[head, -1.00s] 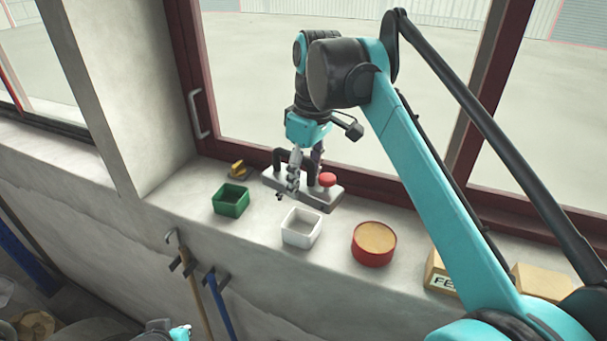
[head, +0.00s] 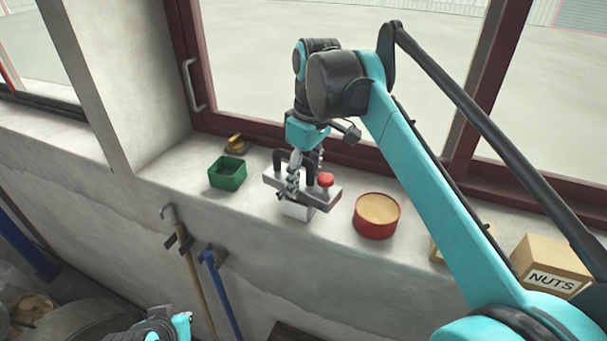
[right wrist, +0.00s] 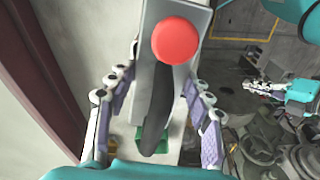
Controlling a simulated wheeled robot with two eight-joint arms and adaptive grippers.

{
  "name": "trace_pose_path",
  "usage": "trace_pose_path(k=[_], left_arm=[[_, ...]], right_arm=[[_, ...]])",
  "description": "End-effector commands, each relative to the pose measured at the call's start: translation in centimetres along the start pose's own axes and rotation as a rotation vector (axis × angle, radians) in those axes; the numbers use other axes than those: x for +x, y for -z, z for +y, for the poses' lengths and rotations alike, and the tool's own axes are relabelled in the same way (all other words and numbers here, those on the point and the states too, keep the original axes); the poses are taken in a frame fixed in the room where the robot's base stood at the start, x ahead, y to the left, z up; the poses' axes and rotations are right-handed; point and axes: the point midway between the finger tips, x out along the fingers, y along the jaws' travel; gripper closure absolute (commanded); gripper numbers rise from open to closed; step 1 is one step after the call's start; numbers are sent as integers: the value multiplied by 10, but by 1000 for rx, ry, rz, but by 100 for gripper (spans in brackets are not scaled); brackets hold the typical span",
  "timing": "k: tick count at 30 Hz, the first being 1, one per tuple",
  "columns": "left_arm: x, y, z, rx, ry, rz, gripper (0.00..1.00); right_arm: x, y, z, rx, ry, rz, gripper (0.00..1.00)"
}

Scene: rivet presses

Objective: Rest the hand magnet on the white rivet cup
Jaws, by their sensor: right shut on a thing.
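The hand magnet (head: 322,198) is a grey bar with black handles and a red knob. My right gripper (head: 298,180) is shut on one handle. In the right wrist view the magnet (right wrist: 188,32) lies between the fingers of this gripper (right wrist: 155,85). The magnet is level over the white rivet cup (head: 296,211) and hides its opening. Only the cup's lower front shows; I cannot tell whether bar and rim touch. My left gripper (head: 178,325) is at the bottom left, away from these things; its jaw state is unclear.
On the sill, a green bin (head: 227,173) stands left of the cup and a round red tub (head: 377,216) close on its right. A small yellow-topped item (head: 236,143) is behind the bin. Boxes, one marked NUTS (head: 550,268), stand farther right. The window frame runs behind.

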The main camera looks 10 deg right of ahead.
Motion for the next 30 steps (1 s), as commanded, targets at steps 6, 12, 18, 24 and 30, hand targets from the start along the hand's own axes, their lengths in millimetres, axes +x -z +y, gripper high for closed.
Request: trace_pose_path(k=[6,12,18,24,30], left_arm=[[0,0,0,0,0,0,100],[0,0,0,0,0,0,100],[0,0,0,0,0,0,100],[0,0,0,0,0,0,100],[0,0,0,0,0,0,100]], right_arm=[[0,0,0,0,0,0,100],[0,0,0,0,0,0,25],[0,0,0,0,0,0,25],[1,0,0,0,0,0,0],[1,0,0,0,0,0,0]])
